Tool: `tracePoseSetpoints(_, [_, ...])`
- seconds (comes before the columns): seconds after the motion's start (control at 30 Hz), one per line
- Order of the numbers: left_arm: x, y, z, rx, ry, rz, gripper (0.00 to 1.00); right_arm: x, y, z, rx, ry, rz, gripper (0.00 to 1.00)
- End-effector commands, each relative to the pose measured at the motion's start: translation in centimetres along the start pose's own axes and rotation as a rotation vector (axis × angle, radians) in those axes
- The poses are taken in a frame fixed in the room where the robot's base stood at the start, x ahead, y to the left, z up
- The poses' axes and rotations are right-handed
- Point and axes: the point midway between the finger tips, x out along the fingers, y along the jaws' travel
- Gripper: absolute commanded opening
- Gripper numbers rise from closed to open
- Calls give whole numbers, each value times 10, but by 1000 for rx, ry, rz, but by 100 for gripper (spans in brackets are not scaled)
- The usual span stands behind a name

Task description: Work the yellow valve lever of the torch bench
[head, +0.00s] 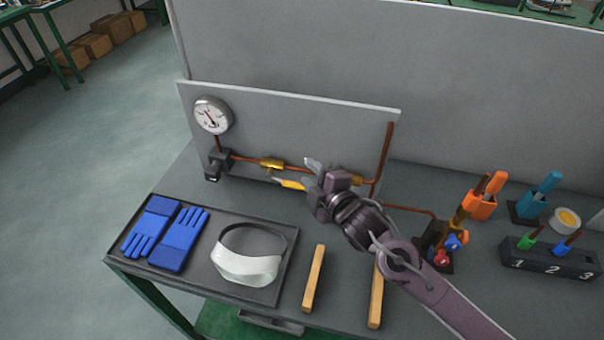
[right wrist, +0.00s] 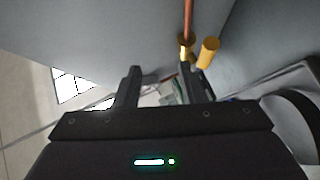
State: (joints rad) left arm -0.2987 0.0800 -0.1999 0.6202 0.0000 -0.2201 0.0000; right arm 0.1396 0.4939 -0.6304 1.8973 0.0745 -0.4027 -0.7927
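The yellow valve lever (head: 291,184) sits below the copper pipe on the torch bench's upright panel, partly hidden by my right gripper in the head view. A brass valve fitting (head: 272,163) is on the pipe just left of and above it. My right gripper (head: 308,176) is at the lever's right end, close in front of the pipe. In the right wrist view its fingers (right wrist: 160,78) are apart with nothing clearly between them. A yellow cylindrical part (right wrist: 209,50), seemingly the lever, shows just beyond the right-hand finger; contact cannot be told. My left gripper is not in view.
A pressure gauge (head: 212,115) stands at the panel's left. A tray (head: 206,271) holds blue gloves (head: 180,238) and a white visor (head: 246,265). Wooden bars (head: 314,278) lie at the front. Torch holders (head: 482,205) and a numbered block (head: 550,260) stand at right.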

Motion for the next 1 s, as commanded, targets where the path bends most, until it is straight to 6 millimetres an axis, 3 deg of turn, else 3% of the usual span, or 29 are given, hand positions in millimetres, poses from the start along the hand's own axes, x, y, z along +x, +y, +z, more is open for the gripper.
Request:
tracePoseSetpoints(0.5, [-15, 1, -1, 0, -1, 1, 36, -35, -13, 0, -1, 1, -25, 38])
tracePoseSetpoints(1.0, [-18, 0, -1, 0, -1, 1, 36, -37, -15, 0, 0, 1, -27, 38])
